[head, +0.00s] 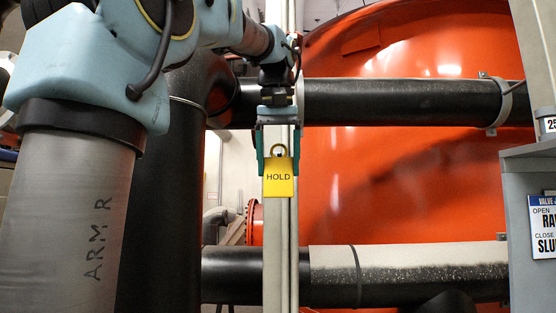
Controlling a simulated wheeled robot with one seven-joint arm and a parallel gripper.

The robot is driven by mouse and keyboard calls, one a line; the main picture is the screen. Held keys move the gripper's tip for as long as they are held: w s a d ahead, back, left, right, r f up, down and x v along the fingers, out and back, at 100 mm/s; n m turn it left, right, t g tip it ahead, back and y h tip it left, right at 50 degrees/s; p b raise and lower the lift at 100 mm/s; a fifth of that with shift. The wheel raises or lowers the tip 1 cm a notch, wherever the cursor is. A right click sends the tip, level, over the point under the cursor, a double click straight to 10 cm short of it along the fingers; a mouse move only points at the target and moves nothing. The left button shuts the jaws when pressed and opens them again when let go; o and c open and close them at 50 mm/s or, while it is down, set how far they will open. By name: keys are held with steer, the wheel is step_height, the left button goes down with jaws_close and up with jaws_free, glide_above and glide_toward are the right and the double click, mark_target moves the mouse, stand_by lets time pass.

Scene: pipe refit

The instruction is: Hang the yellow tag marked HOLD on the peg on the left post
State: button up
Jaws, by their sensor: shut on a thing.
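The yellow tag (278,186) marked HOLD hangs upright in the head view, its lettering facing me. My gripper (278,158) points down, with its dark green fingers on either side of the tag's top, and is shut on the tag. A yellow ring shows at the tag's top between the fingers. The pale vertical post (280,270) stands directly behind the gripper and tag in the picture. I cannot tell how far the tag is from the post. No peg can be made out; the gripper and tag cover part of the post.
A black pipe (400,102) crosses at gripper height, and a black and pale pipe (420,272) crosses lower down. A large orange tank (400,210) fills the back. A grey cabinet (530,190) with a sign (545,228) stands at the right.

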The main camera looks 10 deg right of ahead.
steer(key=shift+w+d+f+p, duration=0.1)
steer(key=shift+w+d+p, duration=0.15)
steer(key=shift+w, duration=0.7)
steer(key=shift+w+d+f+p, duration=0.1)
steer(key=shift+w+p, duration=0.2)
steer(key=shift+w, duration=0.65)
steer(key=shift+w+d+p, duration=0.2)
steer(key=shift+w+p, duration=0.05)
steer(key=shift+w, duration=0.7)
steer(key=shift+w+d+f, duration=0.1)
steer(key=shift+w+f, duration=0.5)
steer(key=shift+f, duration=0.05)
steer(key=o, duration=1.2)
